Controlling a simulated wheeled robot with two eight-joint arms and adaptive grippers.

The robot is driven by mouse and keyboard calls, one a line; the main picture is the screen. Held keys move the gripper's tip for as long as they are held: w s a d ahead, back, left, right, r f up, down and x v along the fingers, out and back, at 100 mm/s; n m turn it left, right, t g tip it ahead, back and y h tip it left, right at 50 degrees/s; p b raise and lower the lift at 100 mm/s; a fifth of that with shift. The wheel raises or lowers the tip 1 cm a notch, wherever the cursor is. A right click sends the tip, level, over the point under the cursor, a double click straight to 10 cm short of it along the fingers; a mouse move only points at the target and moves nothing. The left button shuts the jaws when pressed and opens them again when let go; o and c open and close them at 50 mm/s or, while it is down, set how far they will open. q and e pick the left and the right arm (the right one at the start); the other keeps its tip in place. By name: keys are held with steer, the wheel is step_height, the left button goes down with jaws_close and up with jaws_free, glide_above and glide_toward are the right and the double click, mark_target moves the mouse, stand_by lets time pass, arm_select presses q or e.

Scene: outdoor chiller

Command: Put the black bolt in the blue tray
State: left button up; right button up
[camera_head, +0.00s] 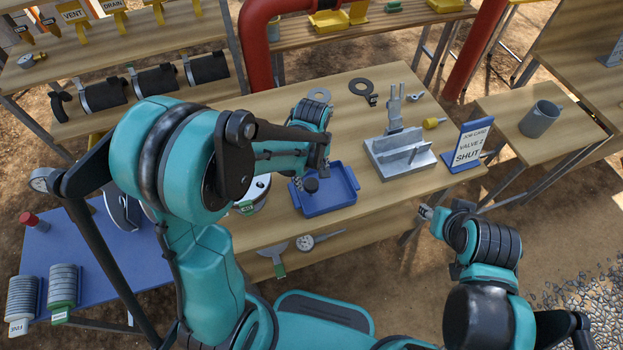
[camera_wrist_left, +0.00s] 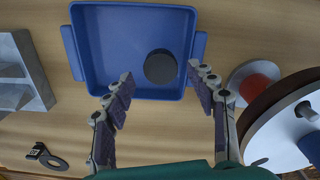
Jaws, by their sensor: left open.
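The blue tray (camera_head: 338,204) lies on the wooden table, and it fills the top of the left wrist view (camera_wrist_left: 113,55). The black bolt (camera_head: 311,186) is inside the tray. In the left wrist view it shows as a dark round shape (camera_wrist_left: 160,66) near the tray's right wall; any shank is hidden. My left gripper (camera_head: 312,176) is above the tray with its fingers (camera_wrist_left: 160,80) spread, one on each side of the bolt and apart from it. My right gripper (camera_head: 426,212) is off the table's front edge; its fingers are too small to judge.
A grey metal fixture (camera_head: 400,158) stands right of the tray, with a blue-framed sign (camera_head: 470,145) beyond it. Flat rings (camera_head: 361,87) lie farther back. A grey mug (camera_head: 540,118) stands on the side table.

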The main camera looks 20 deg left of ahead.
mark_target(311, 184)
arm_select(q)
step_height(311, 184, up, 9)
steer(key=p, duration=0.2)
steer(key=s+a+r+m+t, duration=0.4)
steer(key=s+r+m+t, duration=0.3)
steer(key=s+m, duration=0.3)
steer(key=shift+s+a+r, duration=0.2)
steer(key=shift+a+r, duration=0.15)
steer(key=shift+r, duration=0.05)
